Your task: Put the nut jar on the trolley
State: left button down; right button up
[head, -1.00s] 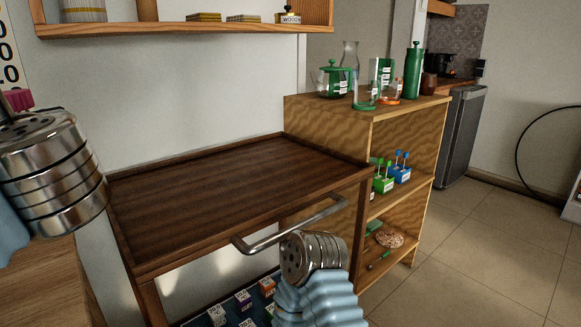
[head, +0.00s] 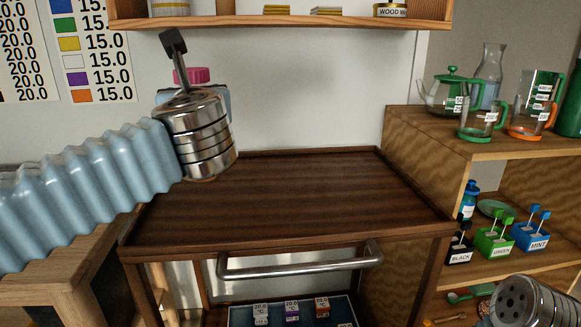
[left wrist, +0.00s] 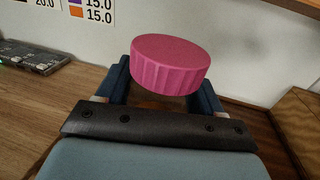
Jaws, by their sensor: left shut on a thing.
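The nut jar shows only as its ribbed pink lid (left wrist: 171,62) in the left wrist view; its body is hidden below the lid. My left gripper (left wrist: 163,88) is shut on the jar, with one dark finger on each side of the lid. In the head view the pink lid (head: 193,75) shows just behind my metal wrist, near the trolley's back left corner. The dark wood trolley (head: 290,200) has an empty, rimmed top and a metal handle in front. The fingers of my right gripper are out of sight; only my right wrist shows at the lower right.
A light wood counter (left wrist: 40,115) lies left of the trolley, with a dark keypad-like device (left wrist: 30,75) on it. A wooden shelf unit (head: 440,135) with a teapot (head: 450,92) and glassware stands at right. A wall shelf (head: 290,24) hangs above the trolley.

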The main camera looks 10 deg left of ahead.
pick_arm(q)
jog(key=w+d+f+p, duration=0.1)
jog(key=w+d+f, duration=0.4)
jog(key=w+f, duration=0.6)
jog(key=shift+d+f, duration=0.2)
jog(key=shift+f, duration=0.4)
jog(key=shift+f, duration=0.2)
jog(key=shift+c, duration=0.8)
grip_release()
jog(key=b+v, duration=0.2)
jog(key=v, duration=1)
jog(key=shift+r+b, duration=0.2)
jog(key=shift+b, duration=0.1)
